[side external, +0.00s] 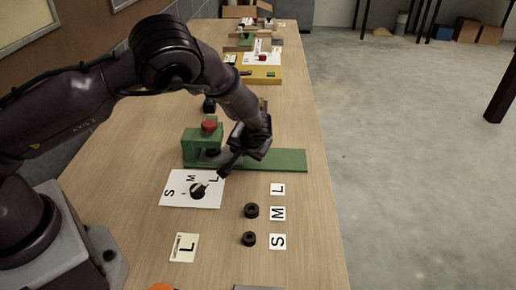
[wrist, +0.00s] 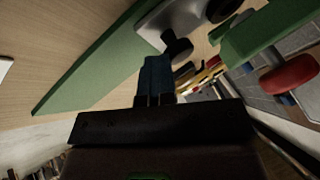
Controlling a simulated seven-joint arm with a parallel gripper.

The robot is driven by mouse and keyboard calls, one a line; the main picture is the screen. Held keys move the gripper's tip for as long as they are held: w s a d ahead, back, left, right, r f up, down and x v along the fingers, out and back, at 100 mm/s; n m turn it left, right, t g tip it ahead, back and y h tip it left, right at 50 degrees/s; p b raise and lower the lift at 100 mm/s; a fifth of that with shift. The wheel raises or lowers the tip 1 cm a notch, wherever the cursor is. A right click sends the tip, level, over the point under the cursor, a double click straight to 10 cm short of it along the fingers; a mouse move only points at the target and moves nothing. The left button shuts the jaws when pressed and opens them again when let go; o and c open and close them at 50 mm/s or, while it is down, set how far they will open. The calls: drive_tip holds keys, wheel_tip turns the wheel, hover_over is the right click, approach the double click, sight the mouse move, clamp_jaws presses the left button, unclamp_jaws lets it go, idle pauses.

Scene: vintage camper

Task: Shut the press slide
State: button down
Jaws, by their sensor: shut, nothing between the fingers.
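The press is a green frame (side external: 197,146) with a red knob (side external: 209,126) on top, standing at the left end of a long flat green base (side external: 288,161). In the wrist view, the press slide looks like a pale grey block (wrist: 160,18) on the base, with a black knob (wrist: 178,48). The slide is mostly hidden by my arm in the side view. My gripper (side external: 224,172) is shut and empty, low over the front of the base. In the wrist view its fingertips (wrist: 155,62) are close beside the black knob; I cannot tell whether they touch it.
A white S-M-L card (side external: 178,202) with a black dial (side external: 197,191) lies in front of the press. Two black rings (side external: 251,211) and small letter cards (side external: 278,213) lie nearer. A yellow tray (side external: 262,80) stands farther back.

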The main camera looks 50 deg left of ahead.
drive_tip(key=shift+s+a, duration=0.3)
drive_tip(key=d, duration=0.1)
drive_tip(key=w+d, duration=0.1)
drive_tip(key=d, duration=0.1)
drive_tip(key=d+r, duration=0.1)
drive_tip(key=d, duration=0.1)
drive_tip(key=shift+w, duration=0.3)
drive_tip(key=v, duration=0.9)
drive_tip(key=s+a+r+m+t+h, duration=0.1)
drive_tip(key=s+a+r+m+h, duration=0.1)
drive_tip(key=s+r, duration=0.9)
drive_tip(key=s+a+r+m+t+h, duration=0.2)
drive_tip(key=s+a+r+m+h, duration=0.1)
drive_tip(key=s+r, duration=0.9)
drive_tip(key=s+a+h, duration=0.1)
drive_tip(key=s+h, duration=0.1)
drive_tip(key=s, duration=0.3)
drive_tip(key=shift+a, duration=0.2)
